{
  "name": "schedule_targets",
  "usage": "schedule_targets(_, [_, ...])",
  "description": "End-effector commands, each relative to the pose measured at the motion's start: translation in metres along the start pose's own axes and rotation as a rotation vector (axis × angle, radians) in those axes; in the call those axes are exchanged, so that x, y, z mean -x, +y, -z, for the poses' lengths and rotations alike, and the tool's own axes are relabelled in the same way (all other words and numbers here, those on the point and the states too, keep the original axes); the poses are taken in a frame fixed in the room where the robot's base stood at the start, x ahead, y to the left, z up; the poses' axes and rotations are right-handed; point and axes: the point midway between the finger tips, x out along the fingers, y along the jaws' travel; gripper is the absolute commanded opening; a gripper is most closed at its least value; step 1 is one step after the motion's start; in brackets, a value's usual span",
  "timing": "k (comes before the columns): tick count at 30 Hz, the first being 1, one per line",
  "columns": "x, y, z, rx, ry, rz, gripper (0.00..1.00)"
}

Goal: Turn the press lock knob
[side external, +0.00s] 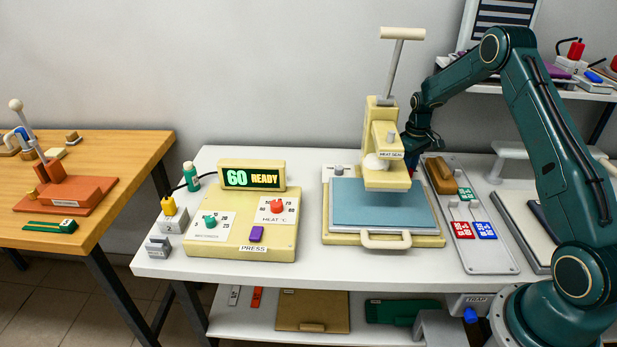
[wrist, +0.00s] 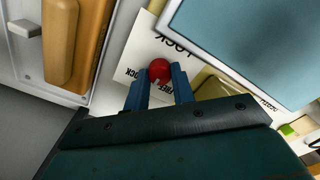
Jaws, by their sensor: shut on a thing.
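The press lock knob is a small red round knob (wrist: 159,69) on a white label plate (wrist: 150,45) in the wrist view. The word LOCK is readable on the plate, and more lettering is partly hidden by my fingers. My gripper (wrist: 158,84) has its two blue fingers on either side of the knob and is shut on it. In the side view my gripper (side external: 407,153) is low at the right rear of the cream heat press (side external: 380,140). The press head stands above a blue pad (side external: 385,207).
A grey tray (side external: 485,262) with a wooden-handled tool (side external: 439,175) and red, blue and green tags lies right of the press. A control box (side external: 240,239) reading 60 READY stands left. The press lever (side external: 394,70) rises above the head. White table shows between box and press.

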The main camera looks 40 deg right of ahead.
Motion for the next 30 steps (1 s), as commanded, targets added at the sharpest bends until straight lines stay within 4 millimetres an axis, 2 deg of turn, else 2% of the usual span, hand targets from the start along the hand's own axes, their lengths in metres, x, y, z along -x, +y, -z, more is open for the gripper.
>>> schedule_targets(18, [0.0009,0.0002,0.0,-0.565,0.0,0.0,0.02])
schedule_targets(30, [0.0009,0.0002,0.0,-0.748,0.0,0.0,0.02])
